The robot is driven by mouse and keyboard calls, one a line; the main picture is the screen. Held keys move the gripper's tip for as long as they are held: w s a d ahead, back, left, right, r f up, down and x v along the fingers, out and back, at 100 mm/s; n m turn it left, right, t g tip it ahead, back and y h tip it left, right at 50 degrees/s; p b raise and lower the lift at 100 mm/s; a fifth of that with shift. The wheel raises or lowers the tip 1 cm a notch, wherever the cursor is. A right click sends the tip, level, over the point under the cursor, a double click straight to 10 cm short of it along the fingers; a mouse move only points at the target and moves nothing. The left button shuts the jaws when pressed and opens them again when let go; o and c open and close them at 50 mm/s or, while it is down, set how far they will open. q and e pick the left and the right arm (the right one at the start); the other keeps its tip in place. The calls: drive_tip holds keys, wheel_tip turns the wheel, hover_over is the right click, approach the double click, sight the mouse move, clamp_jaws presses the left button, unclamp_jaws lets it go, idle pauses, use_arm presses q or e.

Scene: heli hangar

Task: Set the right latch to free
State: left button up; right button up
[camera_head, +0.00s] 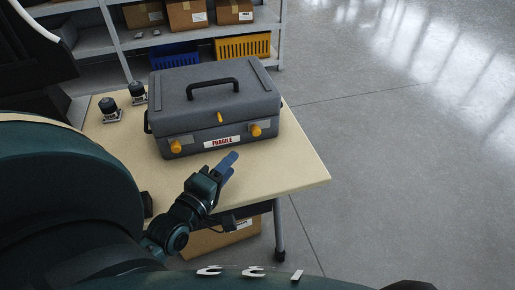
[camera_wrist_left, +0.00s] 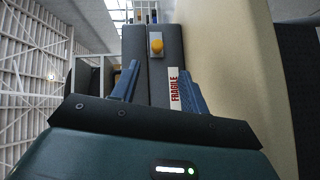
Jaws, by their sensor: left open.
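A grey hard case (camera_head: 200,100) with a black top handle stands closed on the table. Its front has a left orange latch (camera_head: 176,147) and a right orange latch (camera_head: 256,130), with a red-and-white FRAGILE label (camera_head: 222,142) between them. A small orange piece (camera_head: 220,117) sits higher on the front. My left gripper (camera_head: 229,164), with blue fingers, is open and empty just in front of the case, below and left of the right latch. In the left wrist view the right latch (camera_wrist_left: 156,45) shows beyond the fingertips (camera_wrist_left: 160,72), apart from them. My right gripper is out of view.
The beige table (camera_head: 298,170) has clear room right of the case. Two dark knob-like items (camera_head: 109,108) stand at its left. A shelf behind holds cardboard boxes (camera_head: 187,15), a blue crate (camera_head: 174,55) and a yellow crate (camera_head: 243,47). A cardboard box (camera_head: 205,240) lies under the table.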

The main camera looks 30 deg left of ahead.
sight(254, 134)
use_arm(q)
drive_tip(key=shift+a+n, duration=0.35)
drive_tip(key=shift+n, duration=0.05)
drive_tip(key=shift+w+a+r, duration=0.1)
drive_tip(key=shift+w+r, duration=0.05)
drive_tip(key=shift+w, duration=0.1)
drive_tip(key=w, duration=0.8)
drive_tip(key=w+f+b, duration=0.1)
drive_tip(key=w, duration=0.3)
drive_tip(key=shift+w+a, duration=0.3)
drive_tip(key=shift+a, duration=0.1)
drive_tip(key=shift+c, duration=0.5)
clamp_jaws()
